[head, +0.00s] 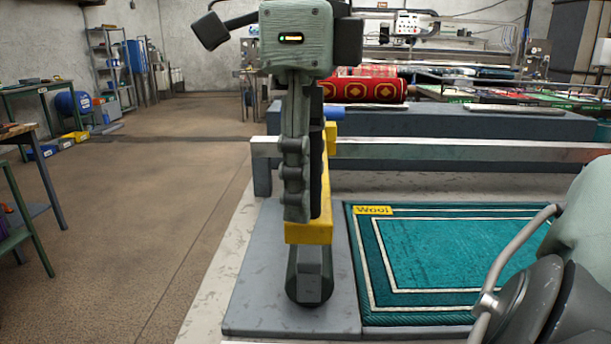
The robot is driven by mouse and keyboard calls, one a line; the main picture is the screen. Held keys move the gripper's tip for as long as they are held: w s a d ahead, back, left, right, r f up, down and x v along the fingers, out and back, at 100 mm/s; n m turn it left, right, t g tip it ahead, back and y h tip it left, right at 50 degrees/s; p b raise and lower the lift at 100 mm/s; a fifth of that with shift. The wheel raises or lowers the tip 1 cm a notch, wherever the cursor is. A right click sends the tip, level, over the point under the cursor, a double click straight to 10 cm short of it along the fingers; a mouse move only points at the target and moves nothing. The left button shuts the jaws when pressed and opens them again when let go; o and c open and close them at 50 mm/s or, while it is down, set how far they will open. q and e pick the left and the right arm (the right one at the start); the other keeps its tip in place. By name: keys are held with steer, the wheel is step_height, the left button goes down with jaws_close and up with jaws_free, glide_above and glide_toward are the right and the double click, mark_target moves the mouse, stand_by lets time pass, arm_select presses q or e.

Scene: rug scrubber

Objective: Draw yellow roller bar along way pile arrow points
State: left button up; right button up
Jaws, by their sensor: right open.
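My right gripper (303,212) hangs fingers-down in the middle of the head view. It is open and seen nearly edge-on. The yellow roller bar (308,233) shows just below and behind its fingers, running away from me, with a dark rounded end (310,285) nearest me. The fingers cover much of the bar, so I cannot tell whether they touch it. A teal rug (450,255) with pale border lines lies to the right, with a yellow "Wool" label (373,210) at its far left corner. I see no pile arrow. My left gripper is not in view.
A metal rail (440,150) crosses behind the rug, in front of a long grey block (460,122). Red rolled rugs (362,88) lie farther back. A grey slab (260,290) lies left of the rug. The floor at left is open, with tables at its edge.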

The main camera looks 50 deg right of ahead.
step_height(320, 180, up, 12)
stand_by(0.6)
stand_by(0.5)
